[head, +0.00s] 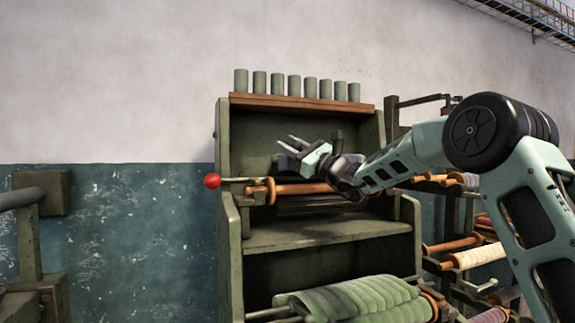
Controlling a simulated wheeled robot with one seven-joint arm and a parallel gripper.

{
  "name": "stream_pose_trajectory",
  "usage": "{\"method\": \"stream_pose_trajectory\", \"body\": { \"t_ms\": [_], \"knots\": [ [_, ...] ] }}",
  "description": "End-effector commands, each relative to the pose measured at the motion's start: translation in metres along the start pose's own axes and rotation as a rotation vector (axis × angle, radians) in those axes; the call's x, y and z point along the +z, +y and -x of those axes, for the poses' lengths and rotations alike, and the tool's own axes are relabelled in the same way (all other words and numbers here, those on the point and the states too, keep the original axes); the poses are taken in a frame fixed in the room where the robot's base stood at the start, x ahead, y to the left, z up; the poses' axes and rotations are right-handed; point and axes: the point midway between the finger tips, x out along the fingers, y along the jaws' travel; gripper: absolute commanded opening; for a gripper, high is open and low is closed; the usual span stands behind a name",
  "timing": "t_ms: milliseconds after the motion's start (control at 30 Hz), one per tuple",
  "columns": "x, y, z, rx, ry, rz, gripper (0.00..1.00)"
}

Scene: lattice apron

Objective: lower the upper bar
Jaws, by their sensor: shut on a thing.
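An orange-brown roller bar (300,189) lies across the upper part of the green frame (224,135), with a red ball knob (212,181) at the end of its rod on the left. I take it for the upper bar. My gripper (286,144) appears above the bar in the picture, its fingers pointing up and left. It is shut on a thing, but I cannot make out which. My wrist hides the bar's right end, and the depth between gripper and bar is unclear.
Several grey-green cylinders (295,87) stand on the frame's brown top board (300,103). A bare shelf (310,236) lies below the bar, and a green cloth-wrapped roll (350,297) lower still. More rollers (478,257) stand at the right. A pipe fixture (30,197) is at the left.

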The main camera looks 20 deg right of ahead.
Motion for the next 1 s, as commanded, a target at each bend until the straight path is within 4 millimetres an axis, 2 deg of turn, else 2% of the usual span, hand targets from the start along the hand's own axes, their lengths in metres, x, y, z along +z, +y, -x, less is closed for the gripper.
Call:
{"method": "stream_pose_trajectory", "body": {
  "t_ms": [33, 600, 1000],
  "knots": [
    [-0.01, 0.006, 0.009, -0.003, -0.019, 0.013, 0.0],
    [-0.024, 0.029, 0.039, -0.034, -0.23, 0.157, 0.0],
    [-0.032, 0.039, 0.052, -0.05, -0.346, 0.236, 0.0]
  ]
}}
